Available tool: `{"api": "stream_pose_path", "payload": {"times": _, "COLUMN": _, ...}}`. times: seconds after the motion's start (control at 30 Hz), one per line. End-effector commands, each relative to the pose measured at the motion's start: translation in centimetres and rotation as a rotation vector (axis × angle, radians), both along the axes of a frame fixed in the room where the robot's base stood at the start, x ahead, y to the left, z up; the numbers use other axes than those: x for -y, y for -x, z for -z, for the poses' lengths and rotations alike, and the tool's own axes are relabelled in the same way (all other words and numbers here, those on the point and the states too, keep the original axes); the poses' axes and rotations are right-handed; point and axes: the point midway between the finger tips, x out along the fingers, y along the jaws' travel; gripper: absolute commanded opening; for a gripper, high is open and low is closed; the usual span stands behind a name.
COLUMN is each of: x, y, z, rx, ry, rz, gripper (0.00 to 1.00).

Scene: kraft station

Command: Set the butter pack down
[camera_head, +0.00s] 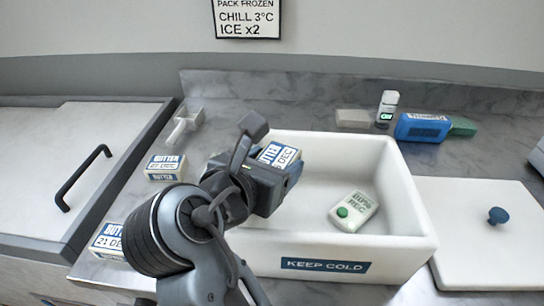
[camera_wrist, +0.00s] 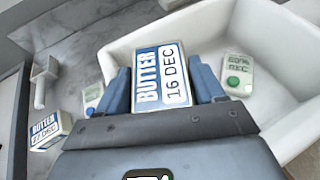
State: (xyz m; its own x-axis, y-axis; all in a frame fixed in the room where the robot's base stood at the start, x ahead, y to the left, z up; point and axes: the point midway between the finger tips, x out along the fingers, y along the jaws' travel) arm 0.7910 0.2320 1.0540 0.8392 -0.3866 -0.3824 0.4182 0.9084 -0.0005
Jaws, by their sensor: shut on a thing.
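My gripper (camera_wrist: 163,92) is shut on a butter pack (camera_wrist: 160,70) marked 16 DEC, one finger on each side. In the head view the held butter pack (camera_head: 279,155) shows partly behind my gripper (camera_head: 277,178), over the left part of a white box (camera_head: 420,215) labelled KEEP COLD. I cannot tell whether the pack touches the box floor. Two other butter packs are on the counter left of the box: one (camera_head: 165,167) marked 27 DEC and one (camera_head: 107,241) marked 21 DEC, partly behind my arm.
A white device (camera_head: 354,211) with a green button lies inside the box at the right. A scoop (camera_head: 186,125) lies at the back left. A small bottle (camera_head: 388,108) and a blue pack (camera_head: 422,128) stand behind the box. A white lid (camera_head: 488,255) with a blue knob is at the right.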

Motion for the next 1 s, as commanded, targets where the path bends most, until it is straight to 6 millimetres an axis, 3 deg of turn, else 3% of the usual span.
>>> {"api": "stream_pose_path", "payload": {"times": 0.27, "x": 0.0, "y": 0.0, "z": 0.0, "rx": 0.000, "ry": 0.000, "rz": 0.000, "gripper": 0.93}}
{"api": "stream_pose_path", "payload": {"times": 0.73, "x": -0.1, "y": 0.0, "z": -1.0, "rx": 0.004, "ry": -0.004, "rz": 0.000, "gripper": 0.93}}
{"api": "stream_pose_path", "payload": {"times": 1.0, "x": -2.4, "y": 5.1, "z": -3.6, "rx": 0.003, "ry": -0.001, "rz": -0.003, "gripper": 0.93}}
